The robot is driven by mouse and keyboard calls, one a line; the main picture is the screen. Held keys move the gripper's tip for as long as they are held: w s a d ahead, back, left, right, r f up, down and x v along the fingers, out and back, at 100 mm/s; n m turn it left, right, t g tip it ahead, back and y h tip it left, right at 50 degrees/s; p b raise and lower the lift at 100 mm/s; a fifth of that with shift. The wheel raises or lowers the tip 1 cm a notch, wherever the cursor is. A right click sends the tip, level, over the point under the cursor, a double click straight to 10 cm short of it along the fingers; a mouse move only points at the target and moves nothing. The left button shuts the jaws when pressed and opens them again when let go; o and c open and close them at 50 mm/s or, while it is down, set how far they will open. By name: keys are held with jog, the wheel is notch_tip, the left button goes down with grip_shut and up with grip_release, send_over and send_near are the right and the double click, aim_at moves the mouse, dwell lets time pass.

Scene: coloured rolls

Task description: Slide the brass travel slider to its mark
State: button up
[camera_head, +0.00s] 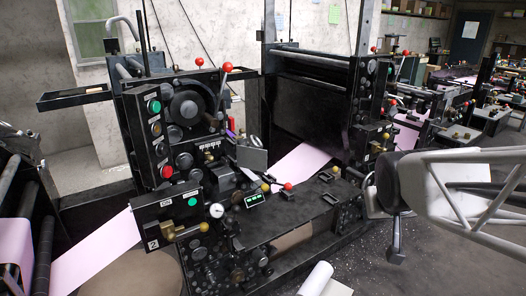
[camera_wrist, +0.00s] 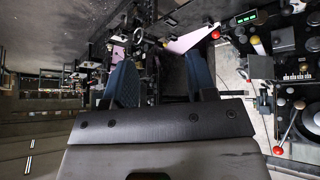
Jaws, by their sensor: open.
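A brass fitting (camera_head: 187,233) with a rounded knob end sticks out at the lower front of the black press, beside a panel marked 2 (camera_head: 167,218). I cannot tell for certain whether it is the travel slider, and I cannot make out its mark. My gripper (camera_head: 396,250) is at the right in the head view, well apart from the brass fitting and over the floor side of the press. In the wrist view my gripper (camera_wrist: 160,72) shows two blue-grey fingers spread apart, with nothing between them.
The panel carries a green button (camera_head: 193,202) and a dial gauge (camera_head: 216,211) is beside it. Red-knobbed levers (camera_head: 227,68) rise from the press. A pink paper web (camera_head: 305,160) runs through it. A white roll (camera_head: 316,279) is on the floor. Floor at lower right is open.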

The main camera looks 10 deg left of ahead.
jog(key=w+a+n+t+y, duration=0.1)
jog(key=w+a+t, duration=0.1)
jog(key=w+a, duration=0.35)
jog(key=w+a+n+t+y, duration=0.1)
jog(key=w+a, duration=0.2)
jog(key=w, duration=0.5)
jog(key=n+y, duration=1)
jog(key=y, duration=0.3)
send_near(212, 159)
jog(key=x, duration=0.3)
jog(key=shift+w+a+f+m, duration=0.15)
jog(key=shift+a+m, duration=0.05)
jog(key=shift+m, duration=0.1)
jog(key=shift+w+a, duration=0.1)
jog(key=shift+a, duration=0.05)
jog(key=shift+x, duration=3.7)
